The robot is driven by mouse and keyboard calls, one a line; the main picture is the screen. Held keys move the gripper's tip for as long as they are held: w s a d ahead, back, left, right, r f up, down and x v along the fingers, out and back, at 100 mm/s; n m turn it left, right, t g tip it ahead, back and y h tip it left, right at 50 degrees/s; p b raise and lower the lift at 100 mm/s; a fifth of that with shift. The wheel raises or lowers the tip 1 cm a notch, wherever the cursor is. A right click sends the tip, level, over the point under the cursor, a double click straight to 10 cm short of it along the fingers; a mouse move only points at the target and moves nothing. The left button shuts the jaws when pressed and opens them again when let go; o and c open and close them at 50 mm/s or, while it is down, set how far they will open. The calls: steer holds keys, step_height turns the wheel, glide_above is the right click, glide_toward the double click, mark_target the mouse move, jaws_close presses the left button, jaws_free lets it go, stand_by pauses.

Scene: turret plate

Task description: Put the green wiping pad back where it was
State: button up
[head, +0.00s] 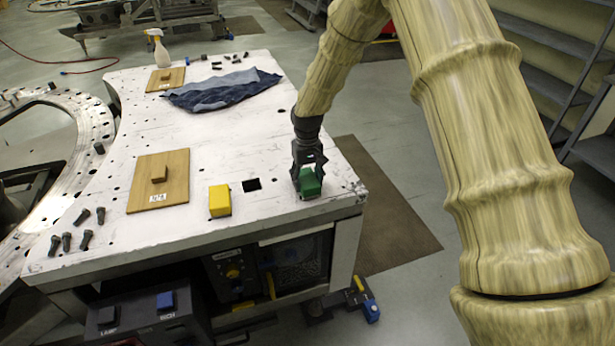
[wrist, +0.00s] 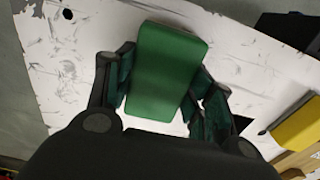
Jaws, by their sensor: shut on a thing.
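The green wiping pad (head: 309,183) is at the right front part of the white table, in the head view. My gripper (head: 308,170) is above it, pointing down, with its fingers around the pad. In the wrist view the pad (wrist: 168,68) lies between the two fingers of my gripper (wrist: 162,88), which is shut on it. The pad is at or just above the tabletop; I cannot tell whether it touches.
A yellow block (head: 220,201) and a dark square opening (head: 252,184) lie left of the pad. A wooden board (head: 140,192) with a wooden block, bolts (head: 85,239) and a blue cloth (head: 222,90) are on the white table (head: 240,135). The table's right edge is close.

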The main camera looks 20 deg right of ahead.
mark_target(307, 178)
steer(key=shift+f, duration=0.25)
steer(key=shift+s, duration=0.1)
steer(key=shift+f, duration=0.1)
steer(key=o, duration=1)
steer(key=shift+r, duration=0.25)
step_height(307, 178, up, 12)
steer(key=b, duration=0.4)
steer(key=shift+f+b, duration=0.1)
steer(key=shift+b, duration=0.3)
